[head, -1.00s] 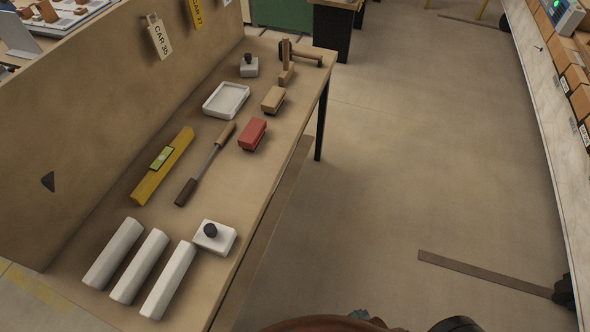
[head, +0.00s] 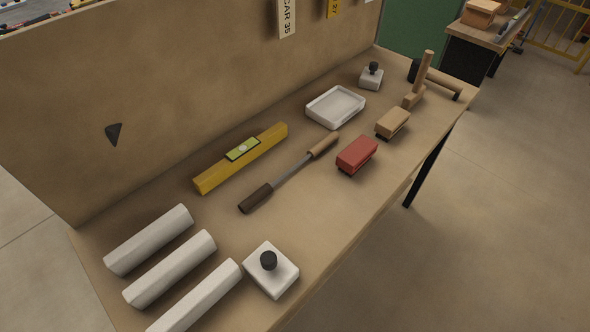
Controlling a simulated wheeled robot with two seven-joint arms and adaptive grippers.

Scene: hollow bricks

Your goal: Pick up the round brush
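The long tool that looks like the round brush lies on the workbench (head: 330,225), near its middle. It has a light wooden handle (head: 322,146) at its upper right end, a thin grey metal shaft (head: 292,172), and a dark brown cylindrical end (head: 256,198) at its lower left. It lies between a yellow spirit level and a red block brush, apart from both. Nothing covers it. Neither of my grippers shows in the head view.
A yellow level (head: 242,158), red brush (head: 357,154), tan brush (head: 393,123), white tray (head: 335,107) and hammer (head: 442,80) surround it. Several white bars (head: 170,268) and a white block with black knob (head: 271,270) lie nearer. A tall panel (head: 150,90) backs the bench.

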